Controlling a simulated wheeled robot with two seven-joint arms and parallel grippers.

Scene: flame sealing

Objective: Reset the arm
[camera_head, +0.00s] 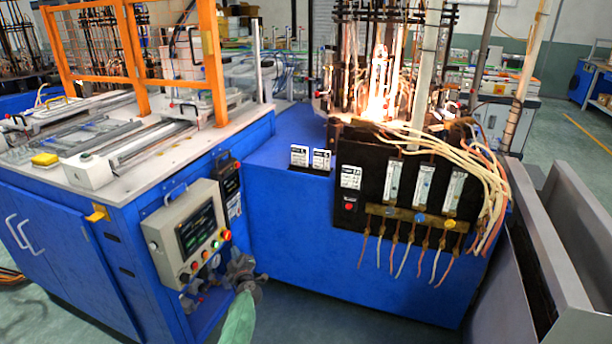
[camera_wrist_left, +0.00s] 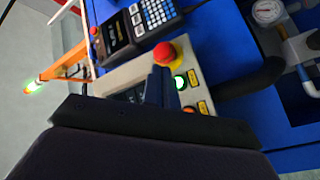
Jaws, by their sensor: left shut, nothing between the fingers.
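My left gripper (camera_head: 236,258) is shut and empty, low in the head view, just right of the grey control box (camera_head: 164,237). In the left wrist view its dark fingers (camera_wrist_left: 159,75) stand together in front of the box's button panel, overlapping it in the picture. A red emergency button (camera_wrist_left: 165,52) on a yellow base and a lit green button (camera_wrist_left: 180,82) show close beside the fingers. Whether the fingers touch the panel I cannot tell. My right gripper is in neither view.
The control box is fixed to the blue cabinet (camera_head: 105,255). A flame (camera_head: 379,88) burns on the machine at upper right, with pale hoses (camera_head: 440,140) hanging beside it. A grey metal trough (camera_head: 575,260) stands at far right. A keypad device (camera_wrist_left: 150,20) is above the box.

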